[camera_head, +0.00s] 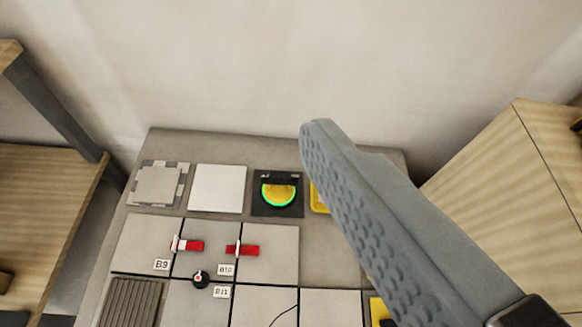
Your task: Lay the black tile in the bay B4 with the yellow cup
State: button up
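A black square tile (262,209) lies in the back row of the grey work surface. On it sits a round yellow piece (278,195) with a bright green ring and a black bar across its back, which looks like the yellow cup. My gripper (322,132) shows as one large grey finger with a dimpled pad, reaching in from the lower right above the surface. Its other finger is not seen, so its opening cannot be told. The finger hides part of the surface to the right of the black tile. No label B4 can be read.
A white tile (217,189) and a grey tile on a notched plate (158,185) lie left of the black tile. Red clips (248,250) and a black-and-red knob (200,279) stand in front, near labels B9, B10 and B11. A yellow edge (319,198) shows beside my finger. Wooden furniture flanks both sides.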

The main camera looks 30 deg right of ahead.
jog(key=w+d+f+g, duration=0.3)
jog(key=w+f, duration=0.3)
jog(key=w, duration=0.3)
jog(key=m+g, duration=0.3)
jog(key=g, duration=0.8)
send_over(279, 182)
jog(key=w, duration=0.1)
notch_tip(279, 182, down, 32)
jog(key=f, duration=0.1)
jog(key=shift+y, duration=0.4)
jog(key=f, duration=1.6)
jog(key=shift+d+f, duration=0.3)
jog(key=shift+f, duration=0.05)
jog(key=c, duration=0.9)
jog(key=o, duration=0.9)
jog(key=shift+r, duration=0.15)
